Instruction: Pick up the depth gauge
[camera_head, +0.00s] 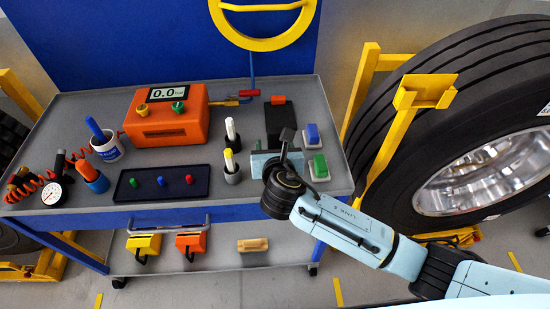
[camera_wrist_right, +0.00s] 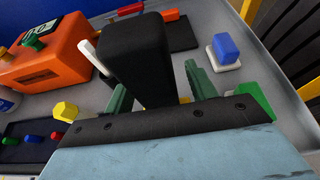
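I cannot clearly pick out the depth gauge. A small yellow piece (camera_wrist_right: 185,99) shows between the fingers in the right wrist view, mostly hidden behind my gripper, and I cannot tell what it belongs to. My right gripper (camera_head: 277,163) is over the right part of the bench top, beside the yellow-capped marker. In the right wrist view its two green fingers (camera_wrist_right: 160,88) stand apart, with a black block of the gripper hiding much of the space between. No held thing is visible. My left gripper is not in view. A round dial gauge (camera_head: 51,193) lies at the far left.
Blue (camera_head: 312,134) and green (camera_head: 319,167) blocks on white bases sit right of my gripper. Markers (camera_head: 231,131) stand to its left. An orange box (camera_head: 166,117), a dark tray (camera_head: 160,182) and a dark mat (camera_head: 280,124) are on the bench. A large wheel (camera_head: 470,130) stands right.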

